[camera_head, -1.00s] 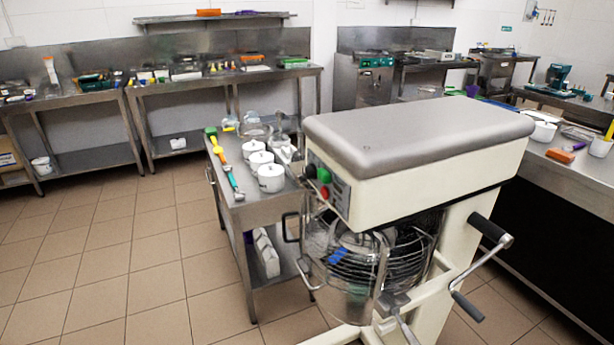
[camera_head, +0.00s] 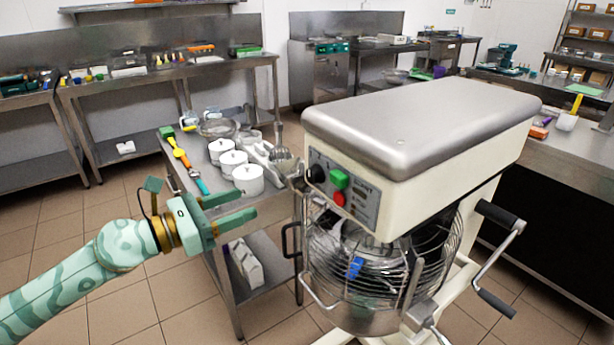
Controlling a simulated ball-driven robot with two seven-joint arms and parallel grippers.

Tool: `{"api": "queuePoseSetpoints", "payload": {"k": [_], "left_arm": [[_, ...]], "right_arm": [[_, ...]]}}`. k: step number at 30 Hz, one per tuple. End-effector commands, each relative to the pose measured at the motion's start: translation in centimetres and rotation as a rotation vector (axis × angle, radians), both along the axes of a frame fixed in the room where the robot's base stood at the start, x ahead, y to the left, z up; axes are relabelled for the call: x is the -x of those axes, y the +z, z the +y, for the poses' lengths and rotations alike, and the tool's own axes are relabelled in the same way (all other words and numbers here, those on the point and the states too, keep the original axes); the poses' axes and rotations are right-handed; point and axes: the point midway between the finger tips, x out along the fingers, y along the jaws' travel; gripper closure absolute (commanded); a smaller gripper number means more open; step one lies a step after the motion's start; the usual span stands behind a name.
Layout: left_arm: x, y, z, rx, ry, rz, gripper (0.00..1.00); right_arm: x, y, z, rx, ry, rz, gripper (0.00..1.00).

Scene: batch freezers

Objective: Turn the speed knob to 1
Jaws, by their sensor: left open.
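The large cream mixer (camera_head: 420,130) with a grey top stands at the centre right. Its control panel (camera_head: 345,190) faces left and carries a black round knob (camera_head: 317,173), a green button (camera_head: 340,178) and a red button (camera_head: 339,198). The knob's pointer and numbers are too small to read. My left gripper (camera_head: 248,205) is open and empty, its two fingers pointing right. In the picture it is to the left of the panel and a little lower than the knob, apart from it. My right gripper is not in view.
A steel cart (camera_head: 208,208) holding white lidded pots (camera_head: 248,179) and colourful utensils stands behind my left gripper. The mixer's wire guard and bowl (camera_head: 360,290) are below the panel. A black-handled crank (camera_head: 497,214) sticks out at right. Tiled floor is clear at left.

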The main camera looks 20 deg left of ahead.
Motion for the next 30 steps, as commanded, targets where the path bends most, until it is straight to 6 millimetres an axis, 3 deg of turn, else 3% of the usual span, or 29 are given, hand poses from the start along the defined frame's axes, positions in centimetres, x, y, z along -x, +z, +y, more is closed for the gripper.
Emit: {"api": "queuePoseSetpoints", "payload": {"k": [5, 12, 21, 30], "left_arm": [[-1.5, 0.5, -1.1, 0.001, 0.002, -0.008, 0.46], [-6.2, 0.7, -4.7, 0.006, 0.002, -0.007, 0.46], [-11.3, 0.1, -8.7, 0.003, 0.003, -0.001, 0.46], [-12.8, 0.0, -9.9, 0.001, 0.003, 0.0, 0.46]], "right_arm": [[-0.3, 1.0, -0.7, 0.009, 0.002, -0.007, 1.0], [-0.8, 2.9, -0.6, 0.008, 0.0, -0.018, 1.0], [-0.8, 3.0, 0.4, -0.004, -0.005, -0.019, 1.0], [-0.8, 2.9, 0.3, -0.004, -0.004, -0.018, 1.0]]}}
